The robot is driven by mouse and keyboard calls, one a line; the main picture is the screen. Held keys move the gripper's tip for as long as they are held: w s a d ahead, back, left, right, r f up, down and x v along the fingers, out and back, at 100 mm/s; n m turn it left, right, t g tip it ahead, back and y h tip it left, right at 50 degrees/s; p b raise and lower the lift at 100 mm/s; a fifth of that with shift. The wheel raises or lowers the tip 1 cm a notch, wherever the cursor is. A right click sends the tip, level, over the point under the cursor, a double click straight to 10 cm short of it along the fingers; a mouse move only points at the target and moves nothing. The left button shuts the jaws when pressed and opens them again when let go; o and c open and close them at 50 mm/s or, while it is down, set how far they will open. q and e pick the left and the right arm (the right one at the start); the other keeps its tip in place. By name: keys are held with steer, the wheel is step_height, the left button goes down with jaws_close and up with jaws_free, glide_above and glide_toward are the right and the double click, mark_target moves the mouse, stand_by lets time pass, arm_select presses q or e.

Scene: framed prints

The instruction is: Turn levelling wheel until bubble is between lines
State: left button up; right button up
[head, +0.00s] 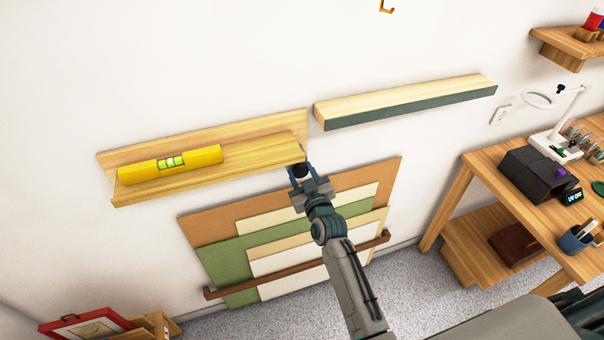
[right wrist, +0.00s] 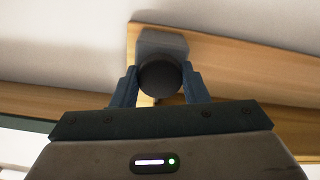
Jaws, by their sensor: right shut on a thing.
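The yellow spirit level (head: 171,163) lies on the left wooden ledge (head: 215,165) on the wall. Its green vial (head: 172,161) shows in the head view, but the bubble and lines are too small to judge exactly. My right gripper (head: 301,172) is at the ledge's right end, below its corner. In the right wrist view, the fingers (right wrist: 160,85) are shut on the dark round levelling wheel (right wrist: 160,79), with a grey block (right wrist: 160,44) behind it under the wood. In the head view the wheel is mostly hidden by the gripper. My left gripper is not in view.
A second ledge (head: 405,102) with a dark green front is on the wall to the right. Boards (head: 225,236) lean on the wall below. A wooden workbench (head: 482,160) with a lamp and a dark box stands at right. A red frame (head: 85,326) is at bottom left.

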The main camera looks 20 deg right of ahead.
steer(key=shift+m, duration=1.2)
steer(key=o, duration=1)
steer(key=shift+c, duration=0.2)
steer(key=shift+s+f, duration=0.15)
steer(key=shift+s, duration=0.45)
steer(key=s+b, duration=0.4)
steer(key=s, duration=0.5)
steer(key=shift+s+d, duration=0.15)
steer(key=shift+s, duration=0.15)
